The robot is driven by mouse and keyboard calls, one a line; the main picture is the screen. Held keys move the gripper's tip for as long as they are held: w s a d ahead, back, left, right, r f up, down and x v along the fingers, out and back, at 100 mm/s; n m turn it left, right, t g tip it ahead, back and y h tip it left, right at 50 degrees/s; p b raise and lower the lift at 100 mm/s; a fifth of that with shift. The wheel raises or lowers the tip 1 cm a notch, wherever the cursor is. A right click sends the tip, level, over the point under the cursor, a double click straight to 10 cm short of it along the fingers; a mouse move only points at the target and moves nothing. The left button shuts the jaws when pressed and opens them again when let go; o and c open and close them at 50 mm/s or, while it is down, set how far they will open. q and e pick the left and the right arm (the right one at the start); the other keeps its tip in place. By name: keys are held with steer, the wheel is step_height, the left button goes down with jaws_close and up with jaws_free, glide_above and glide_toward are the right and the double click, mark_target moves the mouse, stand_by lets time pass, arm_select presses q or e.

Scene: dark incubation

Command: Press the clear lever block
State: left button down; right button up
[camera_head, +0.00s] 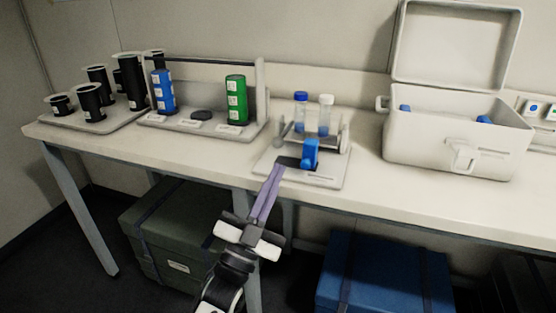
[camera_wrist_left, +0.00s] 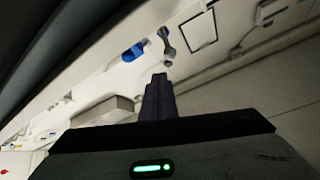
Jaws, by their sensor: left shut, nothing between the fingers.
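A small white station (camera_head: 330,178) on the bench carries a blue upright block (camera_head: 311,153), a dark flat patch (camera_head: 287,161) and a grey lever with a round end (camera_head: 282,130). I cannot tell which part is the clear lever block. My left gripper (camera_head: 277,168) is shut and empty, its purple fingers at the dark patch, left of the blue block. Contact cannot be told. In the left wrist view the shut fingers (camera_wrist_left: 159,78) point toward a grey round-ended lever (camera_wrist_left: 168,48), with a blue part (camera_wrist_left: 133,52) to its left. My right gripper is not in view.
Two vials, blue-capped (camera_head: 301,110) and white-capped (camera_head: 325,114), stand behind the block. A rack holds a blue cylinder (camera_head: 162,92) and a green cylinder (camera_head: 235,100). Black canisters (camera_head: 90,102) stand far left. An open white case (camera_head: 455,150) is right. Bare bench (camera_head: 365,180) separates it from the station.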

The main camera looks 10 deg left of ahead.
arm_select(q)
steer(key=shift+h, duration=0.3)
steer(key=v, duration=0.5)
steer(key=shift+s+f, duration=0.1)
steer(key=shift+f, duration=0.05)
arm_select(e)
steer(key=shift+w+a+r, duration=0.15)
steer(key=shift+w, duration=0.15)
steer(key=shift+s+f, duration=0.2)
